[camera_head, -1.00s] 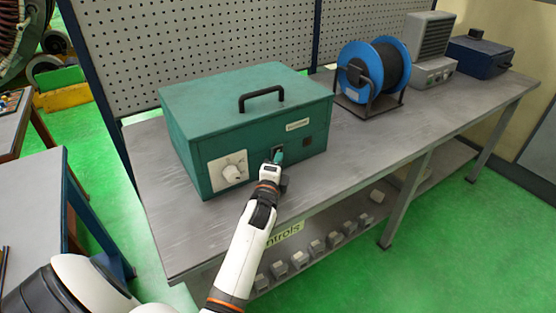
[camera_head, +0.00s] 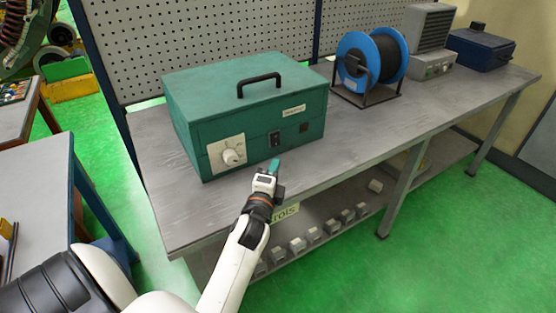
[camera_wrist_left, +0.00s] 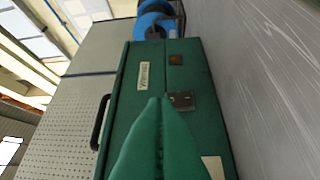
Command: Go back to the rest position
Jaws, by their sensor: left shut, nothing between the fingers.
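My left gripper (camera_head: 274,167) is in front of the green box, over the front edge of the bench, apart from the box. Its green fingers are shut with nothing between them. They also show in the left wrist view (camera_wrist_left: 160,125), pointing toward the box front. The green box (camera_head: 245,105) stands on the bench with a black handle on top. My right gripper is not in view.
The grey bench (camera_head: 350,135) carries a blue cable reel (camera_head: 357,65), a grey heater-like unit (camera_head: 430,45) and a blue case (camera_head: 482,50). A lower shelf holds several small grey blocks. A pegboard (camera_head: 215,35) stands behind. Open green floor lies at front right.

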